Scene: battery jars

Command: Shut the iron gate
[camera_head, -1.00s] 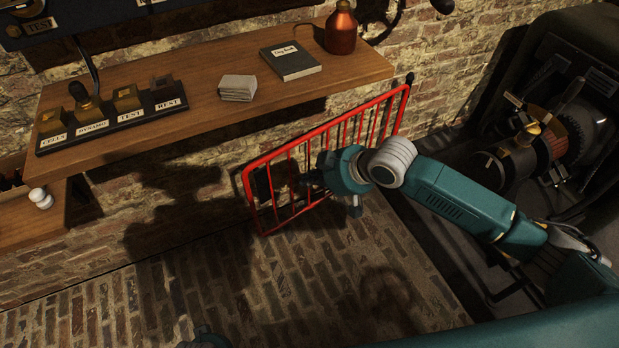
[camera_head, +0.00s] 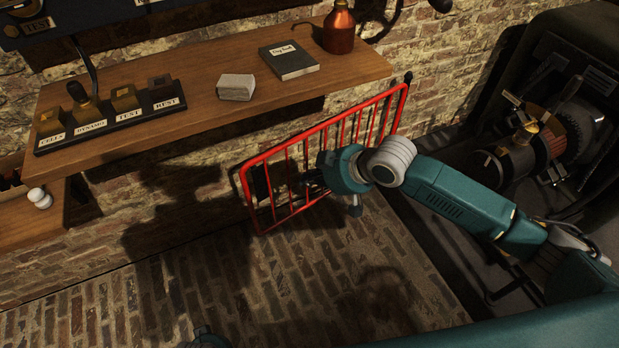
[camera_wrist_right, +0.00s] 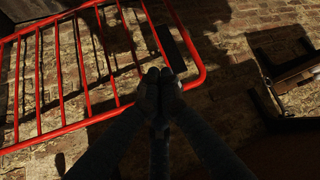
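The red iron gate (camera_head: 300,142) stands upright below the wooden shelf, in front of the brick wall. Its right end is at a dark post, and its left end reaches below the shelf. A dark plate (camera_head: 262,184) is near the free left end. My right gripper (camera_head: 311,184) is at the gate's lower bars near that end. In the right wrist view its dark fingers (camera_wrist_right: 160,86) are together in front of the gate's red rail (camera_wrist_right: 64,128), beside the dark plate (camera_wrist_right: 170,48). I cannot tell whether they touch or grip a bar.
The wooden shelf (camera_head: 215,112) overhangs the gate, with a switch block (camera_head: 112,115), paper stack (camera_head: 236,87), book (camera_head: 290,60) and copper bottle (camera_head: 340,30) on it. Dark machinery (camera_head: 540,140) stands at the right. The brick floor (camera_head: 240,285) before the gate is clear.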

